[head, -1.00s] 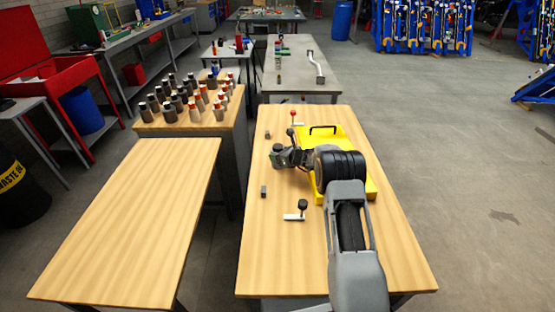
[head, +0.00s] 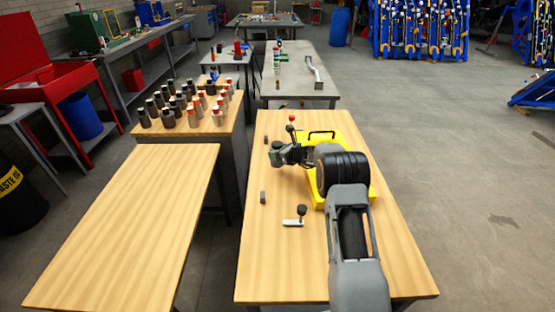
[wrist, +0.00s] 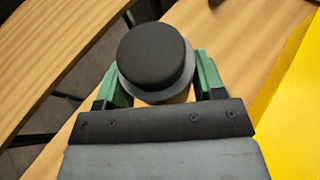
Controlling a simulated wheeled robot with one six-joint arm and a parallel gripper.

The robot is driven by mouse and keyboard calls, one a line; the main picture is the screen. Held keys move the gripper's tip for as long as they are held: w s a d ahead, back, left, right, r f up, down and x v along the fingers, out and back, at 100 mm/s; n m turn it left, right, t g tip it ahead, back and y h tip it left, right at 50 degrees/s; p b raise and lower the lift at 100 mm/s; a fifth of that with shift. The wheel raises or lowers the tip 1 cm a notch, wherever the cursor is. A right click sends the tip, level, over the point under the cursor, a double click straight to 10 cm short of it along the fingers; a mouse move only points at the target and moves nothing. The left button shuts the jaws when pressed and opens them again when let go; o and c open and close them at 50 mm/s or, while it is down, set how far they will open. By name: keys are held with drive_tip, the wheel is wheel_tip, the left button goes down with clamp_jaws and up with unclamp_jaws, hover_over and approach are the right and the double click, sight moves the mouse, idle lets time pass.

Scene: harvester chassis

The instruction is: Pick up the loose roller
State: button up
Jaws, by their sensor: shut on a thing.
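In the wrist view, the roller (wrist: 155,55) is a dark, round-topped cylinder with a grey flange below its cap. It stands between the two green fingers of my gripper (wrist: 156,66), which are shut on it from both sides. In the head view, my gripper (head: 276,153) is over the left part of the near wooden table (head: 265,260), left of the yellow tray (head: 350,142). The roller is too small and covered there to make out clearly. Its lower end is hidden in the wrist view.
The yellow tray has a black handle and is partly covered by my arm. Another table (head: 130,225) at left is bare. Several cylinders (head: 185,108) stand behind it.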

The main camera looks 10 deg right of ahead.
drive_tip(key=w+d+r, duration=0.4)
drive_tip(key=d+r, duration=0.5)
drive_tip(key=d, duration=0.3)
drive_tip(key=shift+w+d+r, duration=0.2)
drive_tip(key=shift+w+d, duration=0.15)
